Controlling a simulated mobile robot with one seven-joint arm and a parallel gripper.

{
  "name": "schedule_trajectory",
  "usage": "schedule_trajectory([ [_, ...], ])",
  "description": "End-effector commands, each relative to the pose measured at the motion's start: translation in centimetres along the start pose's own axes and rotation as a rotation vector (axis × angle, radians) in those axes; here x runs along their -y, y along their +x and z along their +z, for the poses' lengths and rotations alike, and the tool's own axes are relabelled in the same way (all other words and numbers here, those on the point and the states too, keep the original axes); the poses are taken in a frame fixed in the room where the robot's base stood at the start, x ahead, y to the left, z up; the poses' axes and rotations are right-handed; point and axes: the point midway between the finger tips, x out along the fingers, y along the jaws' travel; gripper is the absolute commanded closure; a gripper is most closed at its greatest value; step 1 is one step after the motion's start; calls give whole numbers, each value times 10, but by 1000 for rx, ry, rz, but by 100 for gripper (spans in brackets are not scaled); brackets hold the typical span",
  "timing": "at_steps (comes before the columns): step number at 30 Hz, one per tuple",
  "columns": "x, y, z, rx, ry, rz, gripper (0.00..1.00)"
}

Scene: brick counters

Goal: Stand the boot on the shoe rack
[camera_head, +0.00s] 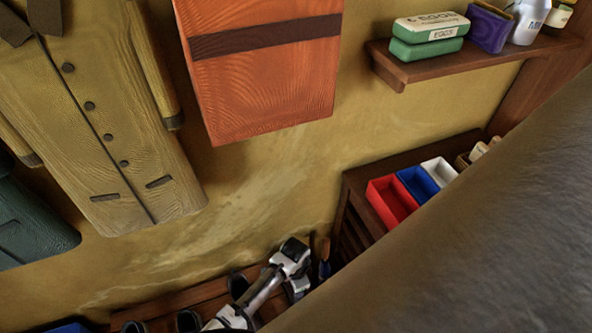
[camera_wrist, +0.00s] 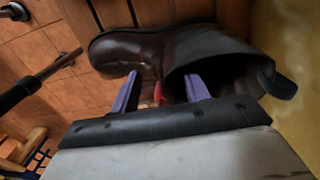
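A dark brown leather boot (camera_wrist: 125,50) fills the upper middle of the wrist view, its toe to the left and its open shaft to the right. My gripper (camera_wrist: 163,90) is open, with two purple fingers set apart close to the boot. The right finger overlaps the shaft opening and the left one is in front of the ankle side, so the near shaft wall seems to lie between them. Contact cannot be told. In the head view, the wooden shoe rack (camera_head: 170,304) stands low against the wall, with dark footwear (camera_head: 238,285) on it. My arm partly hides it.
Wooden slats (camera_wrist: 155,12) lie behind the boot, with tiled floor (camera_wrist: 30,50) at left. A coat (camera_head: 100,120) and an orange hanging bag (camera_head: 265,70) are on the wall. Red (camera_head: 390,200), blue and white bins stand on a cabinet at right, below a wall shelf (camera_head: 450,60).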

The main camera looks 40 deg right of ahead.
Motion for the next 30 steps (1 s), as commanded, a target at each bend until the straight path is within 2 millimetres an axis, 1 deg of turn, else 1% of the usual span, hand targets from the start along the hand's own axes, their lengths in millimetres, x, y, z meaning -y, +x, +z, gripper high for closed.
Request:
schedule_trajectory([
  [7,0,-1,0,1,0,0,54],
  [11,0,-14,-1,-2,0,0,54],
  [14,0,-33,-1,-4,-1,-2,54],
  [21,0,-90,-1,-4,0,-2,54],
  [24,0,-109,-1,-3,1,-1,54],
  [27,0,-124,-1,-2,2,-1,54],
  [30,0,-133,0,-1,1,-1,54],
])
